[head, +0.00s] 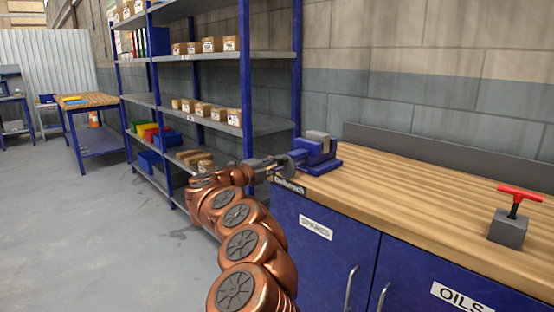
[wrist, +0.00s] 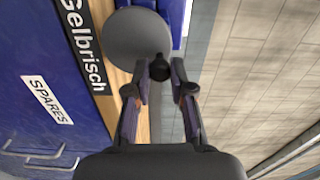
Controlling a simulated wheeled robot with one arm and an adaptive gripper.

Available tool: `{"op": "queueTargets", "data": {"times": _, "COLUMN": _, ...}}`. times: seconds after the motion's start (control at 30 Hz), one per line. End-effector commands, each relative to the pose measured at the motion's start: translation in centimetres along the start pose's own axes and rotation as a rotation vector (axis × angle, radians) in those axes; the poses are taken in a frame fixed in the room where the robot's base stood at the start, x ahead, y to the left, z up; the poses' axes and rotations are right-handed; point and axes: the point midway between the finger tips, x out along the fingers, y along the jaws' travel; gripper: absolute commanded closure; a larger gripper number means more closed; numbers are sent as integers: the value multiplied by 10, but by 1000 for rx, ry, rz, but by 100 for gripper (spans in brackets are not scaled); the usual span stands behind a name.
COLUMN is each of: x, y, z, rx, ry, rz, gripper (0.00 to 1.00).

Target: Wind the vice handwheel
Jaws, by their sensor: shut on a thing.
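The blue vice (head: 317,150) with a grey jaw block stands on the far left corner of the wooden bench top. Its handwheel (head: 297,158) is a dark grey disc on the vice's near left side, over the bench edge. In the wrist view the handwheel (wrist: 139,37) fills the top centre, with a black knob (wrist: 159,68) at its rim. My gripper (head: 270,166) reaches the wheel from the left. In the wrist view my gripper (wrist: 159,76) has its two fingertips closed on either side of the knob. The wheel hides most of the vice there.
The bench top (head: 420,185) is clear between the vice and a grey block with a red T-handle (head: 515,205) at right. Blue cupboards (head: 325,240) stand below. A blue shelving rack (head: 248,90) with boxes stands close behind my arm. The floor (head: 90,240) at left is open.

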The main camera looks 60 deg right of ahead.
Motion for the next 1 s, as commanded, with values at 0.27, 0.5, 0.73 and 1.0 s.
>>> {"op": "queueTargets", "data": {"times": 0.27, "x": 1, "y": -3, "z": 0, "rx": -36, "ry": 3, "rz": -3, "gripper": 100}}
{"op": "queueTargets", "data": {"times": 0.5, "x": 1, "y": -4, "z": 0, "rx": -40, "ry": 3, "rz": -3, "gripper": 100}}
{"op": "queueTargets", "data": {"times": 0.73, "x": 1, "y": -4, "z": 1, "rx": -99, "ry": 4, "rz": -2, "gripper": 75}}
{"op": "queueTargets", "data": {"times": 1.0, "x": 1, "y": -2, "z": 2, "rx": -98, "ry": 2, "rz": -1, "gripper": 58}}
